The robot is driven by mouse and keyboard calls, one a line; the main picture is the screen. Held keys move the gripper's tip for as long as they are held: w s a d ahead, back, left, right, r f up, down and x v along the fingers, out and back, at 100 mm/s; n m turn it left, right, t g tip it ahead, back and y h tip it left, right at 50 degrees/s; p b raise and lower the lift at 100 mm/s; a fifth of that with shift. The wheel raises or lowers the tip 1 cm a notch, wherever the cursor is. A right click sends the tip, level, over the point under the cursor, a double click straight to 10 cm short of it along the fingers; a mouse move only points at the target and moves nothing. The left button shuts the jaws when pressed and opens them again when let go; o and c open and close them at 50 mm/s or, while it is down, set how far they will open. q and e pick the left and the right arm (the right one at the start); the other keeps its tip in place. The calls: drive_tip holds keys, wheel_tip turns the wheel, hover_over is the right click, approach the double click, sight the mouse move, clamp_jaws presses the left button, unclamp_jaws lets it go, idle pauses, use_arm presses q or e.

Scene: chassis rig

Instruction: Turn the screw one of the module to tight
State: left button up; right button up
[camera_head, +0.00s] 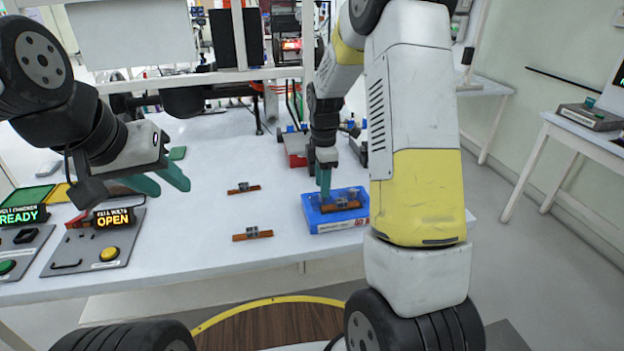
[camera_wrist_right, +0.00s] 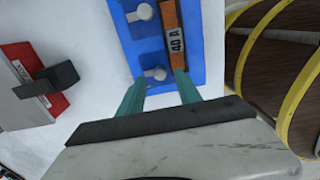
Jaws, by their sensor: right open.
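The module is a blue block (camera_head: 313,218) near the table's right front edge. It carries a brown-orange bar (camera_head: 341,206). In the right wrist view the blue block (camera_wrist_right: 152,42) shows two silver screws, an upper one (camera_wrist_right: 143,13) and a lower one (camera_wrist_right: 156,74), beside the orange bar marked "40 A" (camera_wrist_right: 174,25). My right gripper (camera_wrist_right: 160,88) is open, its teal fingers on either side of the lower screw; contact cannot be told. In the head view my right gripper (camera_head: 324,187) points down over the module. My left gripper (camera_head: 172,187) is open and empty above the table's left part.
Two loose brown bars (camera_head: 243,188) (camera_head: 252,234) lie mid-table. A red block with a dark handle (camera_wrist_right: 45,83) is beside the module. Button panels reading "READY" (camera_head: 22,215) and "OPEN" (camera_head: 112,222) stand at front left. A shelf frame (camera_head: 210,77) crosses behind.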

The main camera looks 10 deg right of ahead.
drive_tip(key=shift+f, duration=1.35)
clamp_jaws()
